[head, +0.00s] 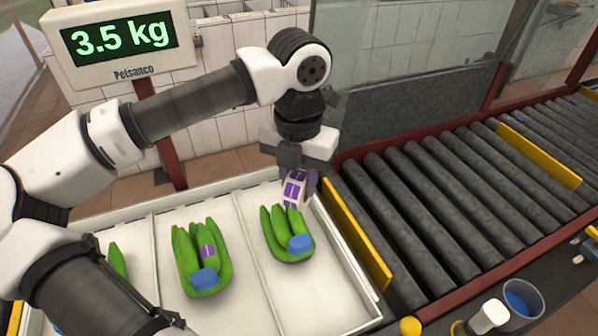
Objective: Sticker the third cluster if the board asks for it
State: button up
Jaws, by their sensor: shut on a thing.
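The board (119,38) at the upper left reads 3.5 kg in green. A white tray (335,300) with dividers holds green banana clusters. The right-hand cluster (280,232), third from the left among those in view, has a blue pad on its crown; no purple sticker shows on its visible part. The middle cluster (186,255) has a blue pad and a purple sticker (207,251). The left cluster (117,262) is mostly hidden by my arm. My gripper (297,178) is shut on a white-and-purple item (293,192) at the right cluster's upper tips; I cannot tell whether they touch.
A roller conveyor (450,190) with yellow side strips runs along the right. A blue cup (522,299) and a white bottle-like item (488,317) stand at the lower right. The board's red post (165,140) rises behind the tray.

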jog(key=shift+f+b, duration=1.45)
jog(key=shift+f, duration=1.45)
jog(key=shift+f+b, duration=0.15)
jog(key=shift+b, duration=0.45)
dwell(0.8)
jog(key=shift+r+p, duration=2.2)
jog(key=shift+r, duration=2.35)
